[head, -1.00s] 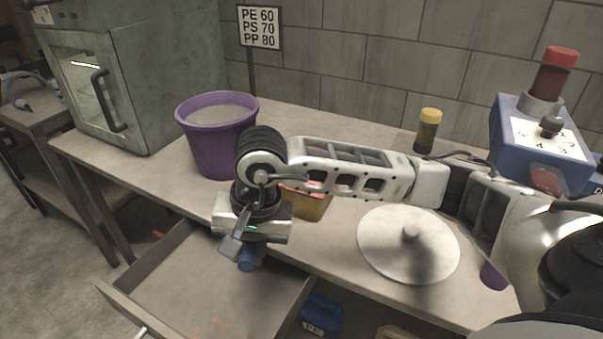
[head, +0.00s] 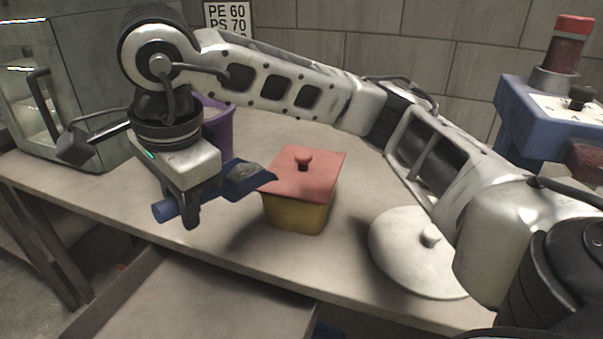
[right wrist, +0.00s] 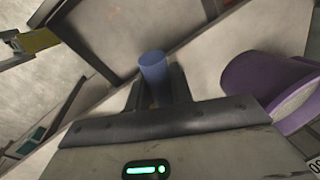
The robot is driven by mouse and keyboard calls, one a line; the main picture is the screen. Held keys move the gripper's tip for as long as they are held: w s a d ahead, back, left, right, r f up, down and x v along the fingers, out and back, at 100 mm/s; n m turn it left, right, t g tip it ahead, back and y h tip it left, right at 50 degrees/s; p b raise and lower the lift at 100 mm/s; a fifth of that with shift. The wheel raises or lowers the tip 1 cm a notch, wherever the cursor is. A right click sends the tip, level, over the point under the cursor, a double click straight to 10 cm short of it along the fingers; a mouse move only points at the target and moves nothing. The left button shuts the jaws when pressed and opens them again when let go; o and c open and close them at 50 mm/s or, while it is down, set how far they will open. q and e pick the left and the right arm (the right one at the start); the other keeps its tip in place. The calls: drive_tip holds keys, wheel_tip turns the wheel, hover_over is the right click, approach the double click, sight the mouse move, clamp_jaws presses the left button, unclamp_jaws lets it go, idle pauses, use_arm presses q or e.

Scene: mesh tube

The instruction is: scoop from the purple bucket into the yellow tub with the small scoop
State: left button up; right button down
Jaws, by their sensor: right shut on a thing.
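My right gripper (head: 190,215) is shut on the handle of a blue scoop (head: 240,183), held in the air above the table's front edge. The scoop's bowl points right, toward the tub; a grey patch shows in it, and I cannot tell whether it is material. In the right wrist view the blue handle (right wrist: 154,75) sits between the fingers. The yellow tub (head: 295,213) stands to the right, covered by a red lid (head: 308,175) with a knob. The purple bucket (head: 222,133) is mostly hidden behind my right arm; it also shows in the right wrist view (right wrist: 248,85). My left gripper is not in view.
An open drawer (head: 190,300) juts out below the table front. A white round lid (head: 405,250) lies right of the tub, near my forearm. A blue device (head: 540,125) stands at the right, a grey oven-like cabinet (head: 60,70) at the left.

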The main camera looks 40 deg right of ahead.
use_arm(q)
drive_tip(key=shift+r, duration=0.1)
use_arm(e)
drive_tip(key=shift+w+d+r+y+p, duration=0.15)
drive_tip(key=shift+d+r+y+p, duration=0.25)
drive_tip(key=shift+d+r+y, duration=0.2)
drive_tip(key=shift+w+d+r+y, duration=0.1)
drive_tip(key=shift+d+r+y, duration=0.2)
drive_tip(key=shift+d+r, duration=0.35)
drive_tip(key=shift+w+d+r+y, duration=0.1)
drive_tip(key=shift+d+r+y, duration=0.4)
drive_tip(key=shift+d, duration=0.05)
use_arm(q)
drive_tip(key=shift+p, duration=0.3)
use_arm(e)
drive_tip(key=shift+r, duration=0.1)
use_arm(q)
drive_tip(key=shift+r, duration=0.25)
use_arm(e)
drive_tip(key=shift+w+d+r+g+y, duration=0.1)
drive_tip(key=shift+d+r+g+y, duration=0.2)
drive_tip(key=shift+d+r+y, duration=0.25)
drive_tip(key=shift+d, duration=0.35)
drive_tip(key=shift+w+d+r+y, duration=0.1)
drive_tip(key=shift+d+r+y, duration=0.15)
